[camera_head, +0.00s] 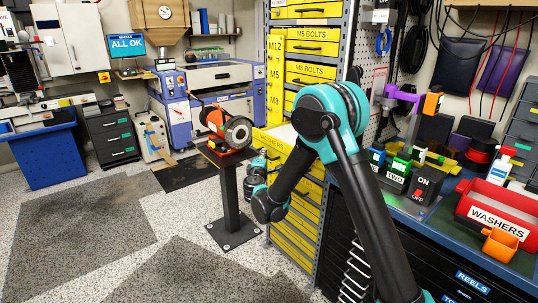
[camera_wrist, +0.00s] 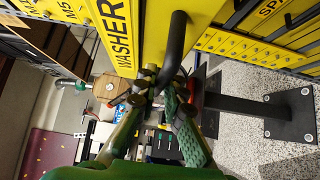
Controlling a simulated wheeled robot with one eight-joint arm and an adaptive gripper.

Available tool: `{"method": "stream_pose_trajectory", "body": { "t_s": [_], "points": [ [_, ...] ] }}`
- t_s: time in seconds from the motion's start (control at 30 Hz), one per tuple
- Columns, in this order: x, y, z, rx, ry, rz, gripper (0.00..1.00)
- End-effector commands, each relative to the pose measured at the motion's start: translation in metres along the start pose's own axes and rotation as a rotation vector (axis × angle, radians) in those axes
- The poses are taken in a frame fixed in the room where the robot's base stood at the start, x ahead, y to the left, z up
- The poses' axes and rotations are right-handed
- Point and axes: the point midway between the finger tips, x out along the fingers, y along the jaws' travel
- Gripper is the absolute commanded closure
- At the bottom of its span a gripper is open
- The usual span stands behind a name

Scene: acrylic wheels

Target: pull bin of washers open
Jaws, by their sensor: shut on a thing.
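In the wrist view, the yellow bin front with a label reading WASHER (camera_wrist: 115,35) fills the top. A black bar handle (camera_wrist: 177,35) stands out from it. My gripper (camera_wrist: 160,88) is shut on the near end of this handle. In the head view, the yellow bin (camera_head: 272,141) juts out from the drawer cabinet, with a pale strip of its top showing. My gripper's end is below and beside it, partly hidden by my arm. I cannot tell how deep the bin's opening is.
A grinder on a pedestal (camera_head: 231,190) stands close left of the cabinet. A red WASHERS bin (camera_head: 500,212) and an orange scoop (camera_head: 499,245) sit on the right bench. The speckled floor at the left with dark mats (camera_head: 75,235) is mostly free.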

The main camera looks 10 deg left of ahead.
Motion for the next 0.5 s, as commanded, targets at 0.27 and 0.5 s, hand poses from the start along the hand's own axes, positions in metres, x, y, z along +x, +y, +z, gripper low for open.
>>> {"method": "stream_pose_trajectory", "body": {
  "t_s": [0.27,0.5],
  "points": [
    [-0.0006,-0.0005,0.0004,0.001,-0.001,-0.001,1.0],
    [-0.0004,-0.0004,0.0002,0.001,-0.001,-0.001,0.69]
  ]
}}
